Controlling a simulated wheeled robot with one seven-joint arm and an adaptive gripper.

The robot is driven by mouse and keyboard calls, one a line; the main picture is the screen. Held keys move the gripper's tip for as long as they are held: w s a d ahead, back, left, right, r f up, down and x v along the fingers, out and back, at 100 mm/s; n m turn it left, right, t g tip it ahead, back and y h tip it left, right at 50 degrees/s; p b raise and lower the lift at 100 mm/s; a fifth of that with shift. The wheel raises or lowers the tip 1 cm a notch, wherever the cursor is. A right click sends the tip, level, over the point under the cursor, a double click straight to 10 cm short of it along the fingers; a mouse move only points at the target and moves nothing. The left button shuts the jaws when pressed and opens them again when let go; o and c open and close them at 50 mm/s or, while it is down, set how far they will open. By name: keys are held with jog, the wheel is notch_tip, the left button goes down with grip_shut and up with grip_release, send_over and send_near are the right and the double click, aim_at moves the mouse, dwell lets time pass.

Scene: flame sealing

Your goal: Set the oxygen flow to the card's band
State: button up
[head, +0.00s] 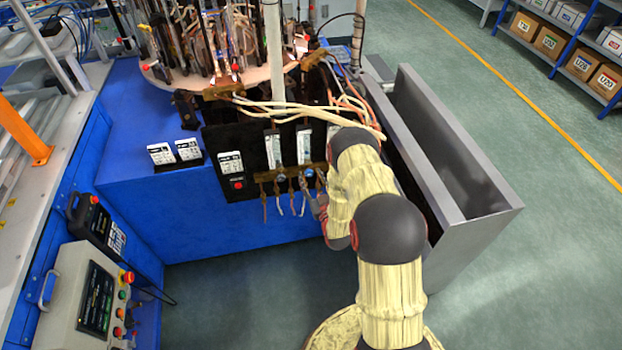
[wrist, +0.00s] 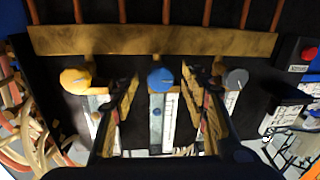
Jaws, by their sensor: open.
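A black panel (head: 253,137) carries upright flow tubes with white scales, the left one (head: 273,150) and the middle one (head: 304,147). The wrist view shows a yellow knob (wrist: 76,80), a blue knob (wrist: 160,79) and a grey knob (wrist: 237,78) in a row by a brass bar (wrist: 150,41). My gripper (wrist: 162,82) is open, with one finger on each side of the blue knob and a visible gap to each. In the head view my gripper (head: 319,205) is at the panel's lower front. White printed cards (head: 160,153) stand left of the panel. The scale readings are too small to read.
A red button (head: 238,184) sits on the panel's left part. Loose pale hoses (head: 300,107) hang across its top. A grey open-topped bin (head: 460,170) stands close right of my arm. A control box (head: 95,297) is at lower left.

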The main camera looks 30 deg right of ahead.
jog(key=shift+w, duration=0.1)
jog(key=shift+c, duration=1)
jog(key=c, duration=1)
jog(key=shift+o, duration=0.2)
